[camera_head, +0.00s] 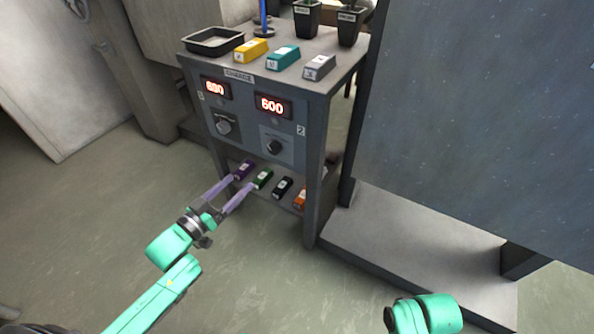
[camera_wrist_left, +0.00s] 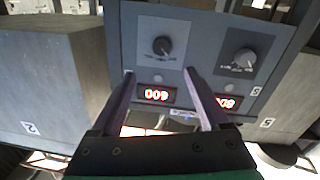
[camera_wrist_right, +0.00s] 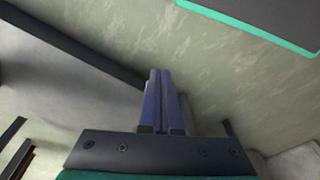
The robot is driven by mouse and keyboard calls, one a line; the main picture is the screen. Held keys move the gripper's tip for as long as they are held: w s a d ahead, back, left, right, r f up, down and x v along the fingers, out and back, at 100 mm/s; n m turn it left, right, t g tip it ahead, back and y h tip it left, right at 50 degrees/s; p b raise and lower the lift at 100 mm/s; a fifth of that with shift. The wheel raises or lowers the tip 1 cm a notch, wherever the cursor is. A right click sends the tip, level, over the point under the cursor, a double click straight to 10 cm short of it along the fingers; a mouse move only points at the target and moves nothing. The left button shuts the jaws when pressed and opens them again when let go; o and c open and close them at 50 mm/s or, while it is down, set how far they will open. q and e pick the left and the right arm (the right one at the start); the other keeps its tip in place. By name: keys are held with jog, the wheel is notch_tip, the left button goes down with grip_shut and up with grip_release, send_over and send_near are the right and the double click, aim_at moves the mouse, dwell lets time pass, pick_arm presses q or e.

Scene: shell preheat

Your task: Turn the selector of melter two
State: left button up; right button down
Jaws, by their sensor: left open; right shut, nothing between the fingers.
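Melter two's selector is a dark round knob (camera_head: 274,147) on a lighter plate, below the red display (camera_head: 272,106) reading 600 and left of the "2" label. It also shows in the left wrist view (camera_wrist_left: 162,46), upside down; its setting is too small to read. My left gripper (camera_head: 241,183) is open and empty, in front of the cabinet, and appears below and left of this knob in the head view. In the left wrist view its fingertips (camera_wrist_left: 158,72) lie either side of the knob's line, apart from it. My right gripper (camera_wrist_right: 160,75) is shut and empty over the floor.
Melter one's greyer knob (camera_head: 224,127) and display (camera_head: 215,88) are at the left of the panel. Yellow, teal and grey blocks, a tray (camera_head: 213,41) and dark pots stand on top. A lower shelf holds several coloured blocks (camera_head: 283,187). A large grey cabinet (camera_head: 470,120) stands right.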

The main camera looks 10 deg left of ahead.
pick_arm(q)
jog(key=b, duration=0.2)
send_near(272, 150)
jog(key=w, duration=0.2)
jog(key=x, duration=0.3)
jog(key=b+x, duration=0.1)
jog(key=x, duration=0.1)
jog(key=shift+w+d+f, duration=0.2)
jog(key=shift+d, duration=0.35)
jog(key=shift+w+d+r, duration=0.1)
jog(key=shift+w, duration=0.05)
grip_shut()
pick_arm(e)
jog(key=a+r, duration=0.1)
jog(key=w+a+r+t+y, duration=0.1)
jog(key=a+r+t, duration=0.1)
jog(key=shift+w+a+r+n, duration=0.3)
jog(key=shift+w+r, duration=0.05)
